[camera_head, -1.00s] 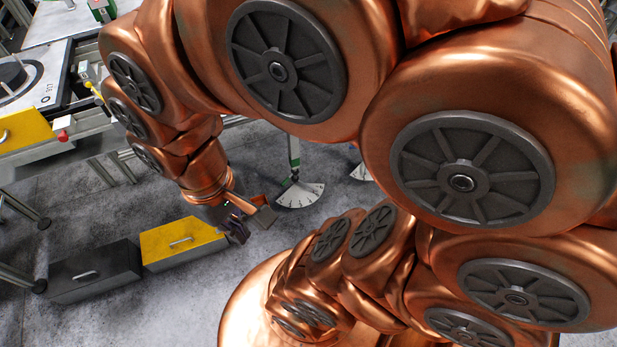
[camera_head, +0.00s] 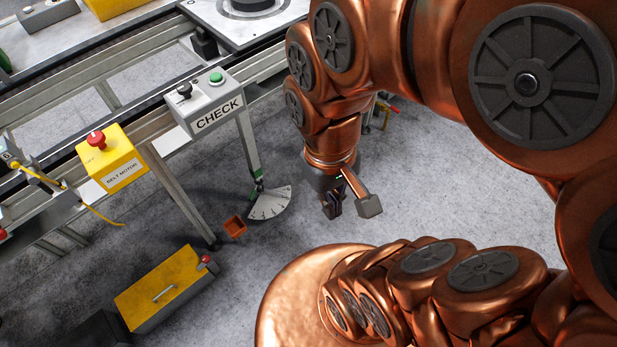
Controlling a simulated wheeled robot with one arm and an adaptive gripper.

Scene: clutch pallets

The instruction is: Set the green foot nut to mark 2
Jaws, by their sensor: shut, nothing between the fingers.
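The green foot nut (camera_head: 258,182) is small and sits low on the leg under the CHECK box. A white fan-shaped scale (camera_head: 270,204) with dark marks lies on the floor at that foot. The mark numbers and the nut's exact setting are too small to read. My gripper (camera_head: 333,212) is shut and empty, pointing down over the floor to the right of the scale, apart from it and from the nut.
The CHECK box (camera_head: 213,105) with a green button and the yellow BELT MOTOR box (camera_head: 111,157) are on the conveyor frame. Floor right of the scale is clear.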

